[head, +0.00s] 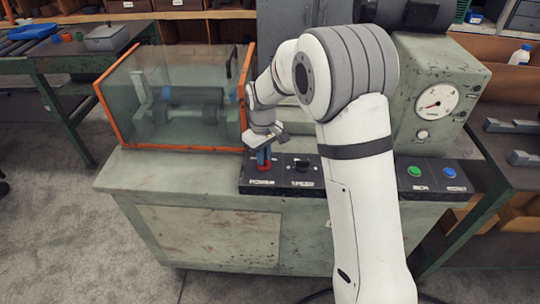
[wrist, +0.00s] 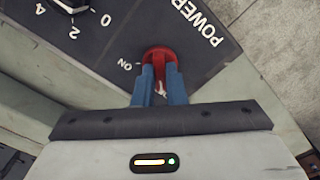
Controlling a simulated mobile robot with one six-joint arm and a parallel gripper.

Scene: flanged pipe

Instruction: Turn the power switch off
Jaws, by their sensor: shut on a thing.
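The red power switch (head: 264,167) sits on the dark control panel (head: 247,188), above the word POWER. In the wrist view the red switch (wrist: 159,52) has the ON mark just to its left; no OFF mark shows. My gripper (head: 263,157) reaches down onto the switch from above. In the wrist view the two blue fingers of my gripper (wrist: 161,74) are shut on the red switch, one on each side of its raised grip. The fingers hide part of the grip, so its exact pointing is hard to tell.
A black speed knob (head: 301,165) sits right of the switch and also shows in the wrist view (wrist: 72,4). Green (head: 415,171) and blue (head: 449,172) buttons are farther right. An orange-framed clear guard (head: 178,95) stands left of my gripper. A gauge (head: 436,101) is at right.

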